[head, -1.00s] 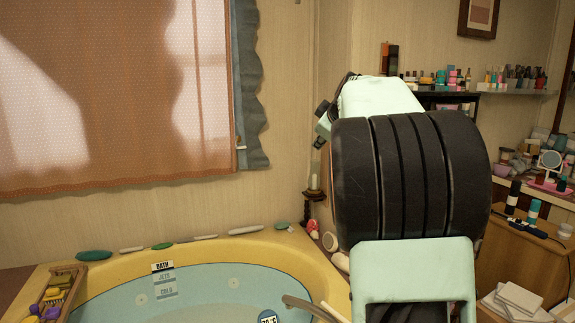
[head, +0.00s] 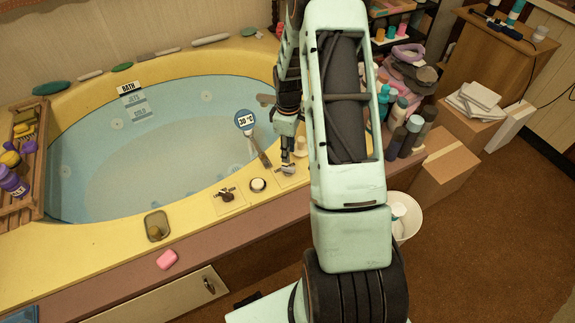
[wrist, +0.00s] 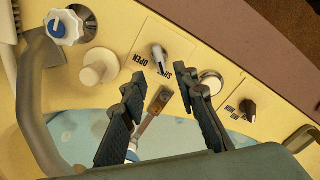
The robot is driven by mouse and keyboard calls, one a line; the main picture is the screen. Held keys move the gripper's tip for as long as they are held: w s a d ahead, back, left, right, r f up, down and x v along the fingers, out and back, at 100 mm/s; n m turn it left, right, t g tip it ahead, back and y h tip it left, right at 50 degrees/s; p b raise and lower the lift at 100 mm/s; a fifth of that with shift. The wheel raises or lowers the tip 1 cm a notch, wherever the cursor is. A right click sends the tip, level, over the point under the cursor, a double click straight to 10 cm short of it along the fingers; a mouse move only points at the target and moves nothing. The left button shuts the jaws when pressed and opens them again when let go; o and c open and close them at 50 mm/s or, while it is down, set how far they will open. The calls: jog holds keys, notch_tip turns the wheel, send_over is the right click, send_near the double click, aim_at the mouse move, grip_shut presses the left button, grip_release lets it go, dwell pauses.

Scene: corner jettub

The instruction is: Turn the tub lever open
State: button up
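The tub lever (wrist: 165,62) is a short grey metal lever on a plate marked OPEN and SHUT, on the tub's yellow rim. In the wrist view it lies just beyond my fingertips, between their lines. My gripper (wrist: 160,74) is open and empty, with its black fingers spread. I cannot tell if either finger touches the lever. In the head view my gripper (head: 287,158) points down over the rim near the lever plate, and my arm hides part of that area.
A round silver button (wrist: 210,83) and a dark knob (wrist: 249,108) sit to the lever's right. A cream knob (wrist: 100,67) and a blue-and-white tap handle (wrist: 66,27) are to its left. A pink soap (head: 167,260) lies on the front ledge.

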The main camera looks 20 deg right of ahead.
aim_at(288, 167)
notch_tip(288, 167, down, 8)
jog(key=shift+b, duration=0.6)
jog(key=shift+c, duration=0.3)
grip_shut()
